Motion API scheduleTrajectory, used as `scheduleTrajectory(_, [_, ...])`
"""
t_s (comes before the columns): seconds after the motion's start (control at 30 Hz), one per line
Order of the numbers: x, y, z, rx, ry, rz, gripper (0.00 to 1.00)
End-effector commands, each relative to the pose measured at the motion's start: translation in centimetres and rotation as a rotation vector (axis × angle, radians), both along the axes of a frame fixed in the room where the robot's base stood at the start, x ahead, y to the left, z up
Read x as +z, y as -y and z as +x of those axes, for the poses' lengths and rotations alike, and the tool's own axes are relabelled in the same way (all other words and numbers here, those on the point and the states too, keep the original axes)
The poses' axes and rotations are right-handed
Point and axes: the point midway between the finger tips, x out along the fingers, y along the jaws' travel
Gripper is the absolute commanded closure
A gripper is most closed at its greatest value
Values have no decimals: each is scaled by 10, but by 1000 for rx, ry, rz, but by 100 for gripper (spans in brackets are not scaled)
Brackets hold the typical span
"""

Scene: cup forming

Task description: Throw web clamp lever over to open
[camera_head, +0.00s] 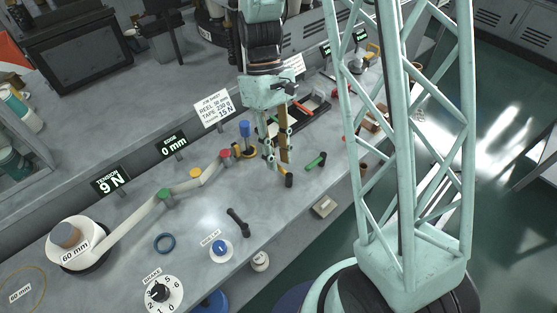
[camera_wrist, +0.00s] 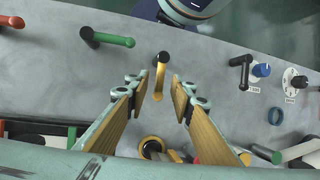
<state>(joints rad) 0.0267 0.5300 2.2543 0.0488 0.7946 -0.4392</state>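A yellow lever with a black end (camera_wrist: 161,70) stands between and just beyond my fingertips in the wrist view. In the head view its black end (camera_head: 288,181) shows below my gripper (camera_head: 277,162), which partly hides the rest. No label names the web clamp lever, so I cannot tell for sure that this is it. My gripper is open, with a clear gap between its fingers (camera_wrist: 161,96) and nothing held. It points down over the bench; I cannot tell whether a finger touches the lever.
A green-handled lever (camera_head: 316,161) lies to the right in the head view. A black lever (camera_head: 238,222) and a blue ring (camera_head: 165,243) are nearer the front left. White tape runs from the 60 mm reel (camera_head: 72,241) past several coloured posts. A dark tray (camera_head: 308,108) stands behind.

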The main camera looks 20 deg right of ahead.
Motion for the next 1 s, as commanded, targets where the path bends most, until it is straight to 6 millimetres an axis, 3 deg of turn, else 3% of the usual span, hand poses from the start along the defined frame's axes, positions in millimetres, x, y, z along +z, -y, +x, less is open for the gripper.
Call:
scheduleTrajectory(0.5, [-9, 0, -4, 0, 1, -1, 78])
scheduleTrajectory(0.77, [-9, 0, -4, 0, 1, -1, 100])
scheduleTrajectory(1.0, [-9, -1, -4, 2, 1, 0, 100])
